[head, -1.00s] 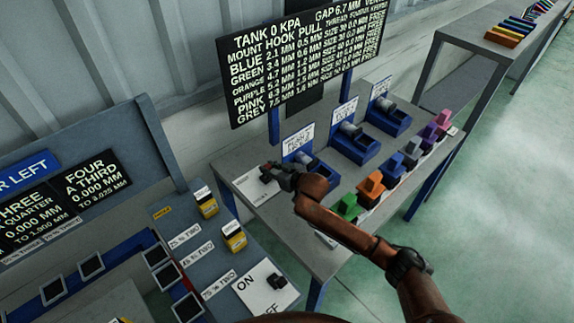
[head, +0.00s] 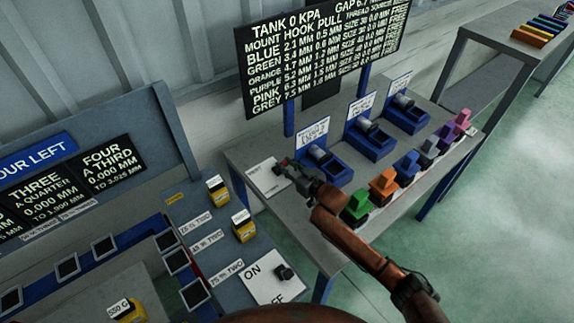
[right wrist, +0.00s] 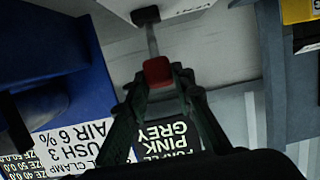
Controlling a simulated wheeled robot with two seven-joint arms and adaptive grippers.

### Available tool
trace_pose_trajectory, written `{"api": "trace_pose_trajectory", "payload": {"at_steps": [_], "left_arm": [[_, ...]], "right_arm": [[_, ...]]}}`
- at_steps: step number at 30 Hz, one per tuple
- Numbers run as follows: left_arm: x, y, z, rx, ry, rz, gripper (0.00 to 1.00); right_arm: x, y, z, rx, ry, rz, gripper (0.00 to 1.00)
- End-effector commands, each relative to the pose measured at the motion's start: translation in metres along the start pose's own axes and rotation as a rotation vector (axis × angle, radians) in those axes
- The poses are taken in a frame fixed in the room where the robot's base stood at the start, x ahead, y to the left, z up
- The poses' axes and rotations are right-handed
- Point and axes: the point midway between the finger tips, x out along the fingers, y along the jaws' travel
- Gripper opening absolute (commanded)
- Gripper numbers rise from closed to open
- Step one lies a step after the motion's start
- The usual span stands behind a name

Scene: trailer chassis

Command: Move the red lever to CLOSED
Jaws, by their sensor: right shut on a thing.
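The red lever's knob (right wrist: 157,70) sits between my right gripper's fingertips (right wrist: 160,82) in the right wrist view. Its thin grey stem (right wrist: 152,42) runs up to a small dark foot by a pale block. In the head view, my right gripper (head: 284,166) is over a white label plate (head: 264,178) at the left end of the grey bench, shut on the red lever. Only a small spot of red shows there, and the plate's lettering is too small to read. My left gripper is not in view.
Blue clamp units (head: 333,170) stand just right of my gripper. Coloured blocks, including green (head: 358,206) and orange (head: 383,184), line the bench's front. A black readout board (head: 318,58) stands behind. A lower bench with an ON/OFF switch (head: 284,273) is at left front.

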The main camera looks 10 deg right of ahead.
Motion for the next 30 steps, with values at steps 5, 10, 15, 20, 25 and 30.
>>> {"api": "trace_pose_trajectory", "payload": {"at_steps": [5, 10, 15, 20, 25, 30], "left_arm": [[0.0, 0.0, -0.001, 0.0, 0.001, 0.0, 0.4], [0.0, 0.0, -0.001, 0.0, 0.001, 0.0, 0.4], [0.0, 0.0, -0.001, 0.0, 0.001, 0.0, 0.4], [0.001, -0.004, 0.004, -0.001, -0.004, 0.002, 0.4], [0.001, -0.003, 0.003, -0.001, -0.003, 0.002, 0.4], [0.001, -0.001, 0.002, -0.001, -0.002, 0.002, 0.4]], "right_arm": [[-0.001, 0.002, 0.01, 0.002, -0.018, 0.005, 0.27], [0.0, 0.001, 0.007, 0.001, -0.012, 0.002, 0.39], [0.001, -0.001, 0.005, 0.0, -0.009, 0.001, 0.41], [-0.001, -0.001, 0.004, 0.0, -0.008, 0.0, 0.41], [-0.022, 0.001, 0.005, 0.001, -0.009, 0.002, 0.41], [-0.059, 0.003, 0.005, 0.001, -0.008, 0.002, 0.41]]}}
